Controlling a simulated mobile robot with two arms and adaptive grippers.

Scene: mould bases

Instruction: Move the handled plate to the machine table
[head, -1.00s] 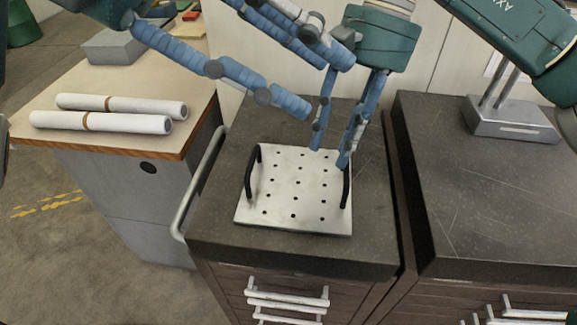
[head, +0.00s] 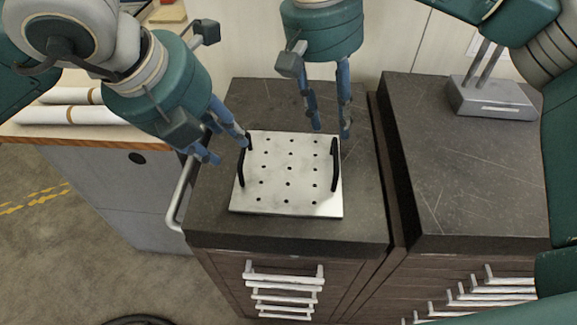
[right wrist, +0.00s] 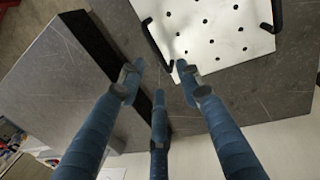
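The handled plate (head: 273,194) is a pale square plate with rows of holes and a black upright handle on each side. It lies flat on a dark-topped drawer cabinet (head: 220,228). My left gripper (head: 229,150) is open at the plate's left handle (head: 241,165), its fingers on either side of the handle's far end. My right gripper (head: 331,134) is open behind the right handle (head: 336,163), apart from it. In the right wrist view its spread fingers (right wrist: 160,80) are empty beside the near handle (right wrist: 153,48). I cannot tell which surface is the machine table.
Another dark-topped drawer cabinet (head: 440,200) stands to the right across a narrow gap, with a grey stand (head: 494,98) at its back. A wooden bench at left carries two white rolls (head: 70,115). A rail (head: 180,195) runs along the plate cabinet's left side.

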